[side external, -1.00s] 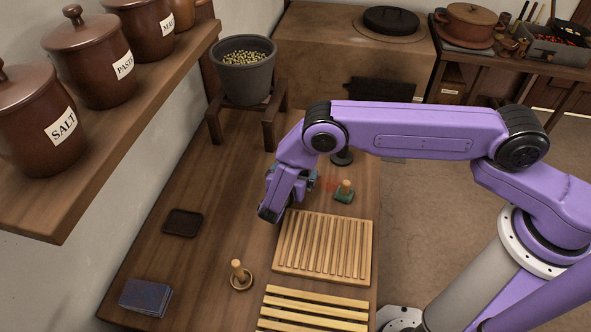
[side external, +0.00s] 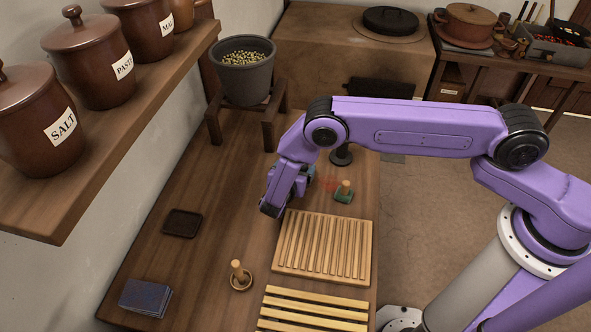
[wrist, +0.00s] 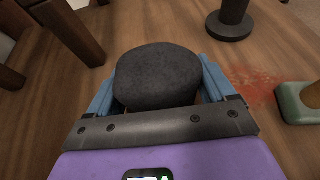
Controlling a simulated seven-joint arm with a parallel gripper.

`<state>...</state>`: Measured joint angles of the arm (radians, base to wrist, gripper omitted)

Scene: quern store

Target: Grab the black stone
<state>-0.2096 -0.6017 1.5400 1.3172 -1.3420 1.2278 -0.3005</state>
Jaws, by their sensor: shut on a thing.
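The black stone (wrist: 157,75) is a dark, rounded lump that fills the middle of the wrist view. My gripper (wrist: 157,90) has its blue fingers on the stone's left and right sides and is shut on it. In the side external view my gripper (side external: 291,190) is over the wooden table, behind the slatted wooden board. The stone is hidden there by my purple wrist. I cannot tell from these frames whether the stone touches the table.
The slatted board (side external: 323,247) lies just in front of my gripper. A green block with a wooden peg (side external: 344,192) and a dark round-based stand (side external: 341,156) are to its right. A grey pot (side external: 243,72) stands behind on a wooden stand. The table's left-middle is mostly clear.

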